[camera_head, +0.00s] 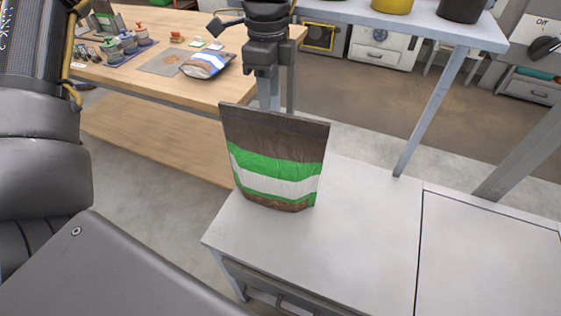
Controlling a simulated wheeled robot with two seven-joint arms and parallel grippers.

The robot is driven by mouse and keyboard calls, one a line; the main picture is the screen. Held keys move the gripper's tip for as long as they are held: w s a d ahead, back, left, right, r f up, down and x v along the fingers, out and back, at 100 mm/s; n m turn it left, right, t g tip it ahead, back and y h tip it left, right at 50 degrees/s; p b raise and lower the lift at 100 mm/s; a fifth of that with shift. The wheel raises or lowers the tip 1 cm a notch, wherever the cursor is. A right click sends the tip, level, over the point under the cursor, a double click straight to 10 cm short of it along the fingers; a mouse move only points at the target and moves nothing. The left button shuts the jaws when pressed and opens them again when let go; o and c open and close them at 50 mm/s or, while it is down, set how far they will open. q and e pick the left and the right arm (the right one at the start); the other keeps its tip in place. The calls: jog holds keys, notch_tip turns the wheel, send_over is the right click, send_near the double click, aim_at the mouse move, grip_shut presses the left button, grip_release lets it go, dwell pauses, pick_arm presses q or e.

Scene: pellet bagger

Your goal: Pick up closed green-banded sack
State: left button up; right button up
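The green-banded sack (274,160) is brown with green and white bands. It stands upright near the left corner of the grey worktop (340,245), and its top edge looks flat and closed. My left gripper (268,97) points down from the top of the picture, at the far side of the sack's top edge. Its fingertips are hidden behind the sack, so I cannot tell whether they are open or touch it. My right gripper is not in view.
A wooden table (140,70) behind holds a blue-banded sack (207,64) and several small items. A grey raised shelf (400,22) with a yellow pot (392,4) and a dark pot (461,9) stands at the upper right. The worktop right of the sack is clear.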

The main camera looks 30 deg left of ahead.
aim_at(272, 123)
pick_arm(q)
jog(key=shift+s+f, duration=0.1)
jog(key=shift+s, duration=0.1)
jog(key=shift+d+f, duration=0.25)
jog(key=shift+f, duration=0.55)
jog(key=shift+w+f, duration=0.15)
jog(key=shift+f, duration=0.25)
notch_tip(272, 123, down, 5)
jog(key=shift+r, duration=0.15)
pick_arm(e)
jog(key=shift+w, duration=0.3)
pick_arm(q)
jog(key=shift+c, duration=0.2)
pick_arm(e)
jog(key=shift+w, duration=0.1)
pick_arm(q)
grip_shut()
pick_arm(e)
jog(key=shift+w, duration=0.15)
